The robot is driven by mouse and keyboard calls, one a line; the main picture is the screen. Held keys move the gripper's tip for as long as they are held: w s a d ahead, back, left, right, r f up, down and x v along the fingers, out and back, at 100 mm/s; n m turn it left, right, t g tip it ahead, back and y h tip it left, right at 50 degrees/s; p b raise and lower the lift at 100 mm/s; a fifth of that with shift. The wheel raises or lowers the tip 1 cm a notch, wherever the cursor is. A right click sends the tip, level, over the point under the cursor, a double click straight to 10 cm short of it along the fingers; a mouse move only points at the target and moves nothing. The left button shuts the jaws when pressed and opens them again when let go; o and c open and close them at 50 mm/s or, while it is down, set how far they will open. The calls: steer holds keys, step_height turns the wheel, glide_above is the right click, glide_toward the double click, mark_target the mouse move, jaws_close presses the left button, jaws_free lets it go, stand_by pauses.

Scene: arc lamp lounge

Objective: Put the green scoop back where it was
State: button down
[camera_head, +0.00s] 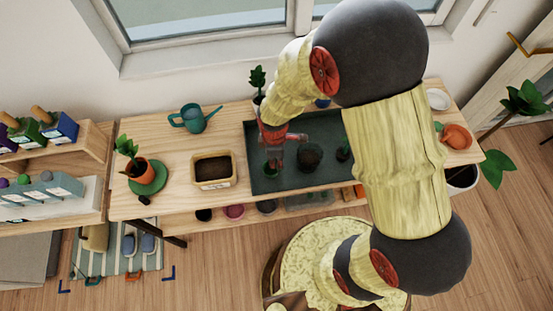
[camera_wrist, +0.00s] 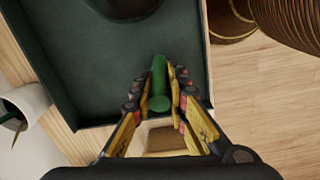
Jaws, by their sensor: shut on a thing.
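My gripper (camera_wrist: 160,98) is shut on the green scoop (camera_wrist: 158,80). In the wrist view the scoop's rounded green shape stands between the two fingers, over the dark green tray's near edge area. In the head view my gripper (camera_head: 276,155) hangs over the left part of the dark tray (camera_head: 262,184) on the wooden bench, with a bit of green (camera_head: 271,169) at its tips. My fingers hide part of the scoop. I cannot tell whether it touches the tray.
A dark round pot (camera_head: 310,155) stands on the tray, right of my gripper. Left of the tray are a soil-filled box (camera_head: 213,184), a teal watering can (camera_head: 194,119) and a plant in an orange pot (camera_head: 146,174).

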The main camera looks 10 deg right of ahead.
steer(key=shift+f, duration=0.1)
steer(key=c, duration=1.8)
jaws_free()
steer(key=shift+o, duration=0.3)
steer(key=r+p, duration=0.1)
steer(key=r, duration=0.5)
steer(key=r+p, duration=0.1)
steer(key=r, duration=0.5)
steer(key=shift+s+a+r, duration=0.15)
steer(key=shift+a+r, duration=0.05)
steer(key=shift+r, duration=0.1)
steer(key=s+d+r+m+t, duration=0.1)
steer(key=s+d+r+m, duration=0.2)
steer(key=r, duration=0.5)
steer(key=s+d+r+m+t, duration=0.2)
steer(key=s+d+r+m, duration=0.2)
steer(key=r+m, duration=0.3)
steer(key=s+d+r+m+t, duration=0.2)
steer(key=s+r+m, duration=0.3)
steer(key=r, duration=0.4)
steer(key=shift+d+r+m, duration=0.3)
steer(key=shift+d, duration=0.35)
